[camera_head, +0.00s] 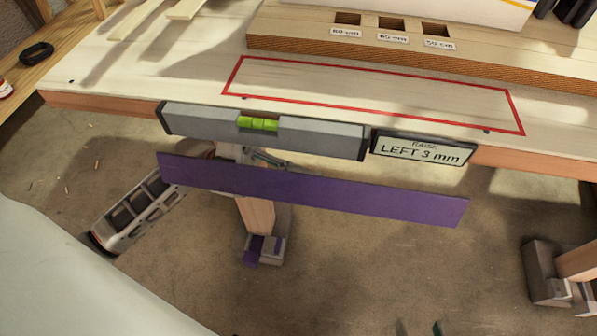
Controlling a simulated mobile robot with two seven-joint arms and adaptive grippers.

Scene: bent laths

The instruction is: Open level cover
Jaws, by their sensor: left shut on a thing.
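The level (310,135) is a grey bar along the table's front edge. Its green vial (258,123) shows uncovered. A long flat purple strip (350,193) hangs in the air below and in front of it, tilted down to the right. I cannot tell whether this strip is the cover. My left gripper (270,160) shows only in part, between the level and the strip. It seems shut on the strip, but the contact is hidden. Two dark tips at the bottom edge look like my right gripper (420,328), apart, with nothing between them.
A red outline (375,80) marks a bare area of the tabletop (215,55). A slotted wooden block (480,62) stands behind it. A table leg (258,215) stands behind the strip.

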